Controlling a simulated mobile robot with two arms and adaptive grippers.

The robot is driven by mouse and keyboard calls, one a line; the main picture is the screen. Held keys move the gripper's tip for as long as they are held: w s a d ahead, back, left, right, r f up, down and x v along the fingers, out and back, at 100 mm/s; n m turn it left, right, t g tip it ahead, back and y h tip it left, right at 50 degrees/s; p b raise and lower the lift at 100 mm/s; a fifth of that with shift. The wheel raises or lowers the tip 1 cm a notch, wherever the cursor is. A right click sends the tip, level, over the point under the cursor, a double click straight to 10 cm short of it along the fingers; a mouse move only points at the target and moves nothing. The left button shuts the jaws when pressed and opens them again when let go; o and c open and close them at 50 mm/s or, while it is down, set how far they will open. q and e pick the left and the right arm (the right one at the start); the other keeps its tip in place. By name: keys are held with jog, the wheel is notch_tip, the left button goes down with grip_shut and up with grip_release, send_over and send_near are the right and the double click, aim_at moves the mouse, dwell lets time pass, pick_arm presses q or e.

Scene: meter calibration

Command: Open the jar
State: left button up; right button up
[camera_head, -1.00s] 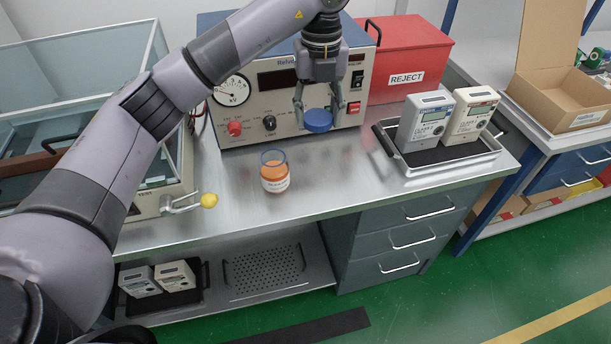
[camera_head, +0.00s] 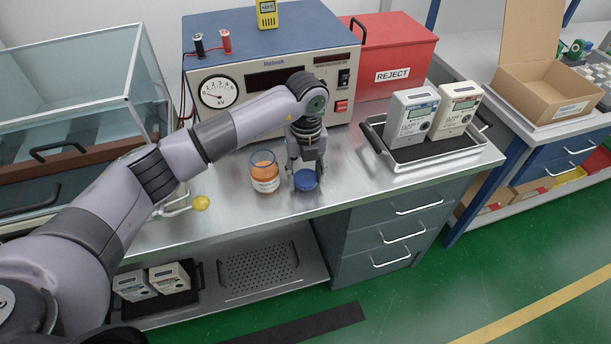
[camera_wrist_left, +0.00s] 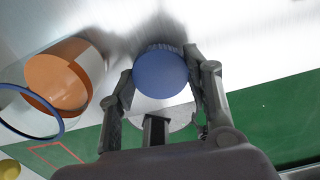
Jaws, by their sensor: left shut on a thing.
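The jar (camera_head: 265,176) stands upright and open on the steel bench, with orange contents and a white label. My left gripper (camera_head: 306,172) is shut on the lid, low over the bench near the front edge. In the left wrist view the lid (camera_wrist_left: 160,80) sits between the two fingers. I cannot tell whether the lid touches the bench. My right gripper is not in view.
Behind stands a test set (camera_head: 270,70) with a dial. A red reject box (camera_head: 395,60) is at the back right. A tray (camera_head: 440,154) with two meters stands on the right. A glass case (camera_head: 75,90) is at the left, with a yellow-knobbed lever (camera_head: 200,203).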

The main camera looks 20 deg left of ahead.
pick_arm(q)
jog(key=shift+f, duration=0.85)
jog(key=o, duration=1)
jog(key=shift+f, duration=0.1)
jog(key=o, duration=0.3)
